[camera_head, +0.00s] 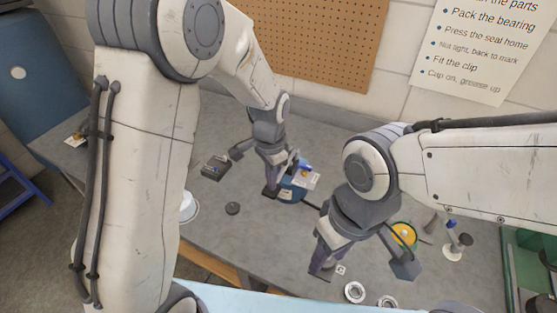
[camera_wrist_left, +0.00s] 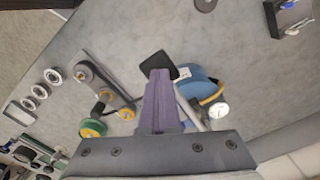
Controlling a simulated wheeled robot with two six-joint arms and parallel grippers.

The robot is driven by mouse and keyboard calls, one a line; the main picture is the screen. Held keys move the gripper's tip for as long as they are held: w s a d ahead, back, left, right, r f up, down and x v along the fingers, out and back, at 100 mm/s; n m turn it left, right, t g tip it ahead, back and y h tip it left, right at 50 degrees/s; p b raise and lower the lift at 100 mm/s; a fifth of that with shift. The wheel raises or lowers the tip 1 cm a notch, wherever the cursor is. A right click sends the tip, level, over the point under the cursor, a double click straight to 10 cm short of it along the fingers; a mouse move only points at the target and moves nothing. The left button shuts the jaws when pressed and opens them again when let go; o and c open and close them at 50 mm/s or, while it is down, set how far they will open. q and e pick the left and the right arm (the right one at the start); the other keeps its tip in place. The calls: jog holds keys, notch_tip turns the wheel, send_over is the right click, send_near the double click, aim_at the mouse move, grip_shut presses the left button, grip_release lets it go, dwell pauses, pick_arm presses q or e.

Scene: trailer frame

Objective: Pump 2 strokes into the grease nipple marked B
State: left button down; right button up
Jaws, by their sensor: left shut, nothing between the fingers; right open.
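My left gripper (camera_head: 270,188) is shut and empty, above the bench beside a blue round body (camera_head: 291,193) with a pale label. In the left wrist view its closed fingers (camera_wrist_left: 160,70) point at the bench, and the blue body (camera_wrist_left: 200,80) with a yellow-orange band and a small white round dial (camera_wrist_left: 218,110) lies close to the right of them. I cannot tell whether they touch. My right gripper (camera_head: 362,268) is open and empty over the front of the bench. I cannot make out a grease nipple or a letter B in either view.
Metal rings (camera_head: 355,292) lie at the bench front. A yellow disc (camera_head: 403,233) and a white-based stand (camera_head: 453,252) are at right. A dark tray (camera_head: 215,167) and a black puck (camera_head: 232,208) lie left. In the left wrist view a dark bar (camera_wrist_left: 112,82) carries round parts.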

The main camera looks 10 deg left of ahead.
pick_arm(q)
jog(key=shift+w+d+r+p, duration=0.1)
jog(key=shift+w+r+p, duration=0.1)
jog(key=shift+r+p, duration=0.75)
jog(key=shift+w+d+r+p, duration=0.15)
jog(key=shift+r+p, duration=0.55)
jog(key=shift+r, duration=0.35)
jog(key=shift+w+a+r+p, duration=0.1)
jog(key=shift+w+r+p, duration=0.1)
jog(key=shift+r+p, duration=0.75)
jog(key=shift+f, duration=0.1)
jog(key=shift+s+f+b, duration=0.15)
jog(key=shift+f+b, duration=0.4)
jog(key=shift+s+f+b, duration=0.15)
jog(key=shift+f+b, duration=0.35)
jog(key=shift+f, duration=0.05)
jog(key=shift+f+b, duration=0.3)
jog(key=shift+f, duration=0.15)
jog(key=shift+s+f+b, duration=0.15)
jog(key=shift+f+b, duration=0.4)
jog(key=shift+f, duration=0.2)
